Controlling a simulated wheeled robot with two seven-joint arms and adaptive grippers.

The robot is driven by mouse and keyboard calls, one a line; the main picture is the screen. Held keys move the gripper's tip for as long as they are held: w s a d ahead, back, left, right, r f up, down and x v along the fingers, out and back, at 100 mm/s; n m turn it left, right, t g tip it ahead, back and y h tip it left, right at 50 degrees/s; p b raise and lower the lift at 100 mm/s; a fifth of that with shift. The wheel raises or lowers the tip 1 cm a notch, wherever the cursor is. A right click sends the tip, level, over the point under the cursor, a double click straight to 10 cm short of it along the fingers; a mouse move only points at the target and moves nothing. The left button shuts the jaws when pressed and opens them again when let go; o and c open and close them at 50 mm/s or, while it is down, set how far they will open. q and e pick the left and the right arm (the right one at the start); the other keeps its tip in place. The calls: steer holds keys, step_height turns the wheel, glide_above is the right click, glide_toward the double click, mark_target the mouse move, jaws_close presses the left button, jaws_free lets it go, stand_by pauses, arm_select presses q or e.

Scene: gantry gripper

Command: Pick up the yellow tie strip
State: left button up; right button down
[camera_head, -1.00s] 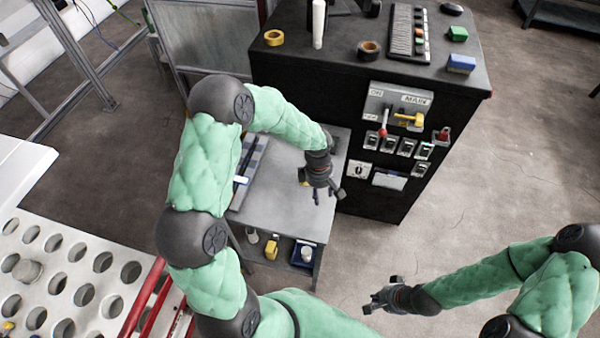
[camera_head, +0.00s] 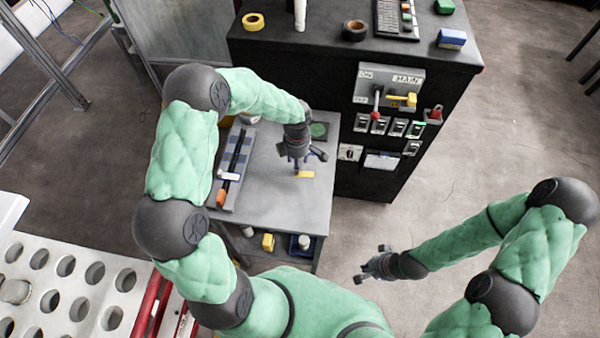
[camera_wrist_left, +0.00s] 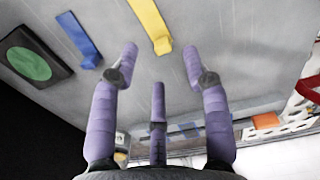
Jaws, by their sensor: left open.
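The yellow tie strip (camera_head: 305,174) lies flat on the grey table top (camera_head: 285,195), near its right side. It also shows at the top of the left wrist view (camera_wrist_left: 150,22), ahead of the fingertips. My left gripper (camera_head: 302,160) is over the table, just behind the strip in the head view. Its fingers are spread and empty, with no contact with the strip visible in the left wrist view (camera_wrist_left: 159,58). My right gripper (camera_head: 367,268) is out over the floor at the lower right, its fingers apart and empty.
A blue strip (camera_wrist_left: 78,38) lies beside the yellow one. A dark pad with a green disc (camera_wrist_left: 28,63) is near it. A long tray (camera_head: 236,165) lies on the table's left side. The black control cabinet (camera_head: 350,95) stands close on the right.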

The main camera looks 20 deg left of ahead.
mark_target(304, 172)
arm_select(q)
step_height(304, 172, down, 5)
steer(key=shift+s+a+r, duration=0.1)
steer(key=shift+s, duration=0.05)
steer(key=c, duration=0.9)
